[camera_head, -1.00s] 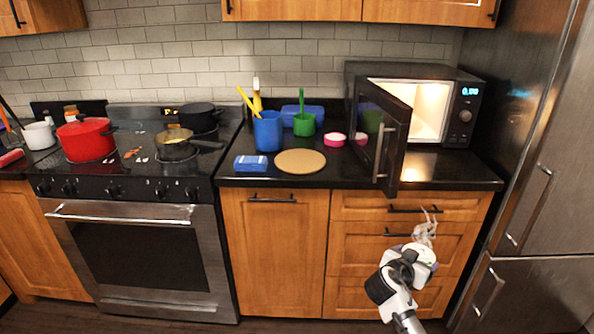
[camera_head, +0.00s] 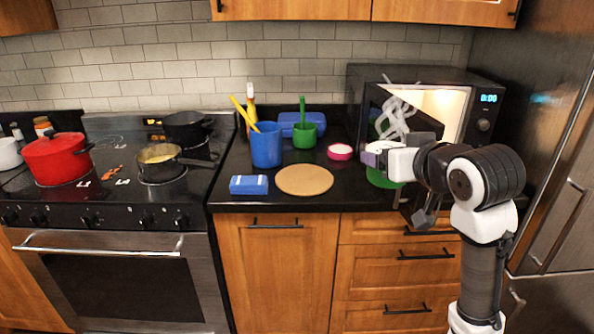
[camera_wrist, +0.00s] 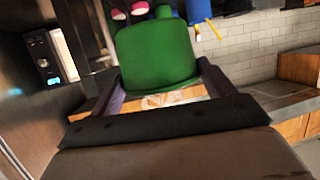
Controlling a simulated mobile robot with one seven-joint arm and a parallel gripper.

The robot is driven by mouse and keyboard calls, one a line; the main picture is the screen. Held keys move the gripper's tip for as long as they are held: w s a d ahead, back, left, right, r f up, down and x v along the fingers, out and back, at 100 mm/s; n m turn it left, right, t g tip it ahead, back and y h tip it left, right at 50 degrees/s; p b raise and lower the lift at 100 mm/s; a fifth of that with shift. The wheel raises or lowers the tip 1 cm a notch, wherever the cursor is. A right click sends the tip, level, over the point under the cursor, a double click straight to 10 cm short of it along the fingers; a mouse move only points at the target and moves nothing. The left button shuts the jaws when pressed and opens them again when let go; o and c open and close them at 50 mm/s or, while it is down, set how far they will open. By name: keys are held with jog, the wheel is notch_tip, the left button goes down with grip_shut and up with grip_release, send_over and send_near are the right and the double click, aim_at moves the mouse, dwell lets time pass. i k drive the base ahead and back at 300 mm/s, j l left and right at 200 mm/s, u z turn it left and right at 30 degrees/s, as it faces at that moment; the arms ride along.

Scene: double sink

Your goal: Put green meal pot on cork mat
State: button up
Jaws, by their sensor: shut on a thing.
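The green meal pot (camera_head: 383,179) is at my gripper (camera_head: 374,160), in front of the open microwave door in the head view. In the wrist view the pot (camera_wrist: 157,53) fills the space between my two fingers (camera_wrist: 160,95), which are shut on it. My arm and gripper hide part of it in the head view. The round cork mat (camera_head: 304,180) lies flat and bare on the black counter, to the left of the pot.
A blue box (camera_head: 249,185) lies left of the mat. A blue utensil cup (camera_head: 266,145), green mug (camera_head: 305,134) and pink bowl (camera_head: 340,152) stand behind it. The microwave (camera_head: 440,85) is to the right, its door open. The stove (camera_head: 120,190) is left.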

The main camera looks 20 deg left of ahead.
aim_at(303, 177)
jog(key=i+j, duration=0.45)
jog(key=j, duration=0.15)
jog(key=i+j, duration=0.5)
jog(key=j, duration=0.1)
